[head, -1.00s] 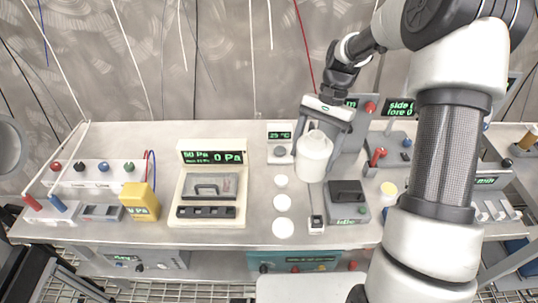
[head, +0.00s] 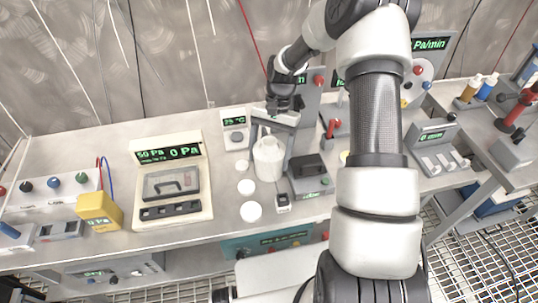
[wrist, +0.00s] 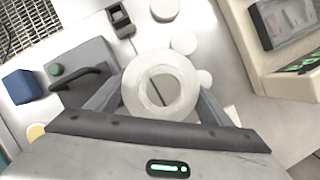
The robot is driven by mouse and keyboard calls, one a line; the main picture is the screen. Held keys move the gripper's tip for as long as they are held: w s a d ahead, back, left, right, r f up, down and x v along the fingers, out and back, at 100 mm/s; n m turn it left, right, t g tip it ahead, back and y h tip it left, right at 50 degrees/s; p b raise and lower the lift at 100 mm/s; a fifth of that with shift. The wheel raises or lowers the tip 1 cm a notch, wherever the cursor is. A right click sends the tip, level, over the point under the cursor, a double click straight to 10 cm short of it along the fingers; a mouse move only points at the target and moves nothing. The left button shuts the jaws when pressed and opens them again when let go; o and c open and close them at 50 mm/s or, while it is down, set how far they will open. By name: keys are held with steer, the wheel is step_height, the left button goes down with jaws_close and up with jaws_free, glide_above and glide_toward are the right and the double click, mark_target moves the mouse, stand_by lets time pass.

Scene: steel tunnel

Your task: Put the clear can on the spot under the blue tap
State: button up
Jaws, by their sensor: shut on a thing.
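The clear can (head: 269,158) is whitish and see-through, with a narrower neck. My gripper (head: 275,140) is shut on it, a finger on either side, above the bench near its middle. The wrist view looks down on the can's round open top (wrist: 160,85) between the two fingers (wrist: 155,100). The can looks upright; whether its base touches the bench I cannot tell. A blue-topped bottle (head: 487,86) stands at the far right beside an orange one. I cannot make out for certain which thing is the blue tap, or the spot under it.
White discs (head: 251,211) lie left of the can. A dark-topped grey box (head: 308,178) is close on its right, and a small temperature display (head: 236,135) stands behind left. A cream pressure unit (head: 172,185) is further left. My arm hides part of the bench's right side.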

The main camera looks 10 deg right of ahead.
steer(key=shift+f, duration=0.2)
steer(key=o, duration=1.2)
steer(key=shift+r, duration=0.15)
